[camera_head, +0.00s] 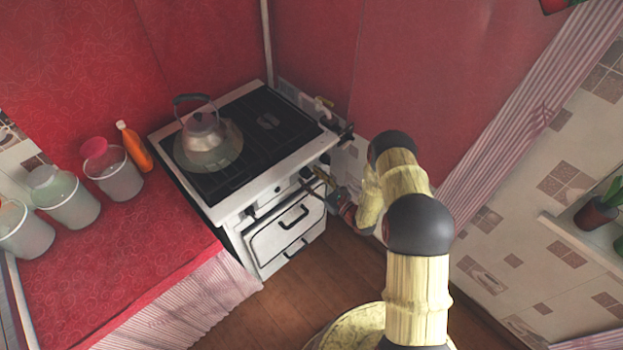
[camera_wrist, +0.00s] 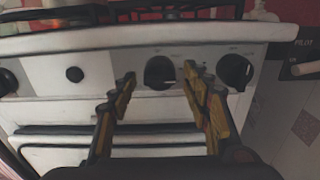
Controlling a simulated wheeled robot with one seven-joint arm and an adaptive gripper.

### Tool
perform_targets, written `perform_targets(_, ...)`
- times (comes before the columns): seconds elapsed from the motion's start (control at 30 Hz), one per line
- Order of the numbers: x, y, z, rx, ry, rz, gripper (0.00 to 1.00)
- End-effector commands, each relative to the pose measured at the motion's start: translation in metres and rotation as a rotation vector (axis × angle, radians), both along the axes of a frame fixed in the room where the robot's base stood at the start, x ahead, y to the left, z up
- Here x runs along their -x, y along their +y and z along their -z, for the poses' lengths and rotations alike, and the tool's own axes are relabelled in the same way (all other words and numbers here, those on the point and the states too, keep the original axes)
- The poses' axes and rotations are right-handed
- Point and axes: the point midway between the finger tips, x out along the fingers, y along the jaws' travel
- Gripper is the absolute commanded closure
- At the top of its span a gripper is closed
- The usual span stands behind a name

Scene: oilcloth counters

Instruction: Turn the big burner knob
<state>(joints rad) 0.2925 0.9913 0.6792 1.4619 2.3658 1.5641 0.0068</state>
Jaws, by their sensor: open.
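The white stove (camera_head: 232,212) stands in the corner, and its front panel (camera_wrist: 105,65) fills the wrist view. A dark round knob (camera_wrist: 160,72) with a light mark sits between my fingertips in that view. A second dark knob (camera_wrist: 236,72) is to its right, outside the fingers, and another (camera_wrist: 6,82) is at the far left edge. The panel labels are too small to read, so I cannot tell which knob is for the big burner. My gripper (camera_wrist: 162,82) is open, its fingers on either side of the middle knob. I cannot tell whether they touch it.
A kettle (camera_head: 202,132) stands on the stove top. A small black button (camera_wrist: 74,74) is left of the middle knob. Oven and drawer handles (camera_head: 294,217) lie below the panel. The red counter (camera_head: 125,235) left of the stove holds several containers and an orange bottle (camera_head: 135,147).

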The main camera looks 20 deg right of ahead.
Motion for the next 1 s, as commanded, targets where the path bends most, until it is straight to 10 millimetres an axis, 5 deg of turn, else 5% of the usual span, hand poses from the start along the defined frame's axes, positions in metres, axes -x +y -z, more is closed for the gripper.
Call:
perform_targets(0.83, 0.0004, 0.0000, -0.0001, 0.000, 0.000, -0.001, 0.95)
perform_targets(1.0, 0.0003, -0.0001, 0.0001, 0.008, -0.004, -0.001, 0.95)
